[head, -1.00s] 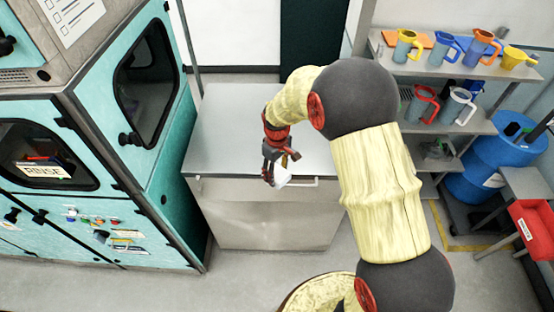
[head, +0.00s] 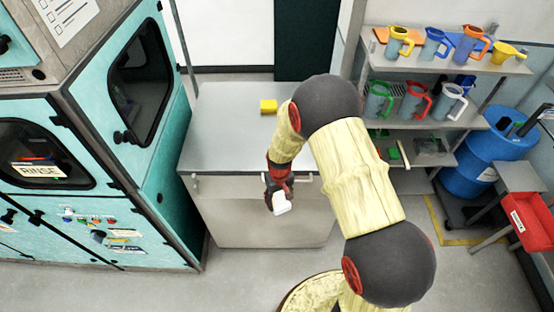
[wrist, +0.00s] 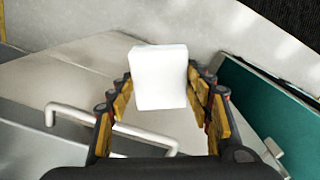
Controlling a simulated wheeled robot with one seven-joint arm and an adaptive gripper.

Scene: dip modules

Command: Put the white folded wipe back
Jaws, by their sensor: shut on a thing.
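The white folded wipe (wrist: 160,78) is between the fingers of my gripper (wrist: 163,100) in the wrist view. It is a small white block with rounded edges. In the head view the wipe (head: 281,203) hangs below my gripper (head: 278,188), in front of the metal cabinet's front face and below its top edge. My gripper is shut on the wipe. The far side of the wipe is hidden.
The teal rinse machine (head: 165,160) stands left. A shelf (head: 455,64) with several jugs, a blue barrel (head: 490,160) and a red bin (head: 527,215) stand right.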

